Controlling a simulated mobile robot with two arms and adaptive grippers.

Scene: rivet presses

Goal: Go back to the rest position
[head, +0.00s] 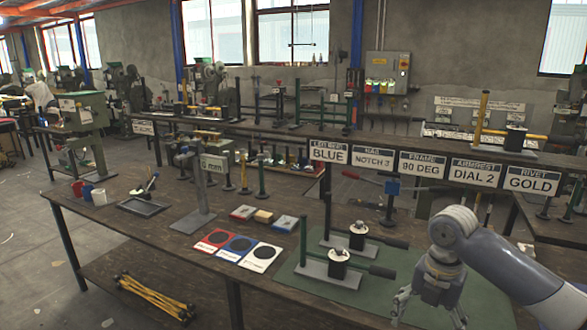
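My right gripper (430,312) is low at the right, on the grey-white arm that comes in from the right edge. Its fingers point down and stand apart, with nothing seen between them. It appears over or in front of the right part of the green mat (300,287); its exact height cannot be told. Two small presses with dark handles stand on the mat to its left, a front one (338,265) and a back one (357,237). My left gripper is not in view.
The dark wooden table (130,215) also bears red, blue and white cards (238,246), a grey stand (198,195), a tray (143,206) and cups (88,192). Signs (423,166) hang on the bench behind. Floor at the left is open.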

